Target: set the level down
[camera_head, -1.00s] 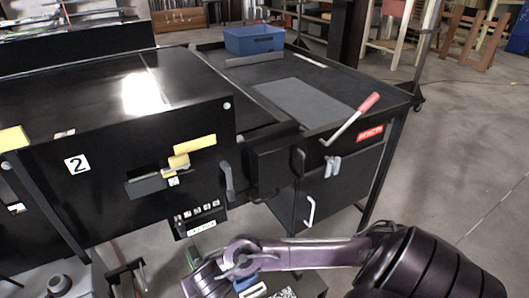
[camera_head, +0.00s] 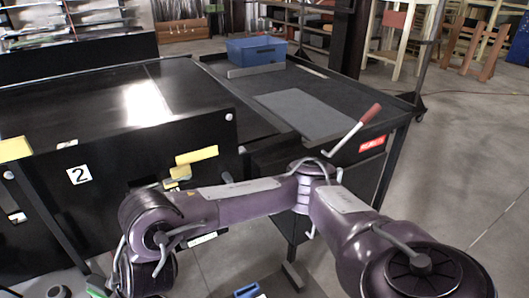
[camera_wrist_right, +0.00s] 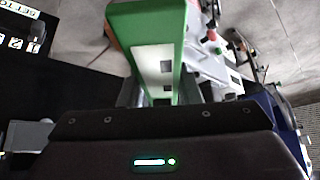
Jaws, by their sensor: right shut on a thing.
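The level is a green bar with white panels (camera_wrist_right: 147,25). In the right wrist view it stands out from between the fingers of my right gripper (camera_wrist_right: 160,98), which is shut on it. In the head view my right arm crosses the front of the machine to the lower left. My right gripper is hidden there behind the wrist, and a small green piece at the lower left edge (camera_head: 97,292) may be part of the level. My left gripper is not in view.
A black bench carries a grey mat (camera_head: 305,112), a blue bin (camera_head: 256,51) and a grey bar (camera_head: 255,71). A red-handled lever (camera_head: 352,130) rises at its front edge. The black machine with the label 2 (camera_head: 79,176) stands at left. The mat is clear.

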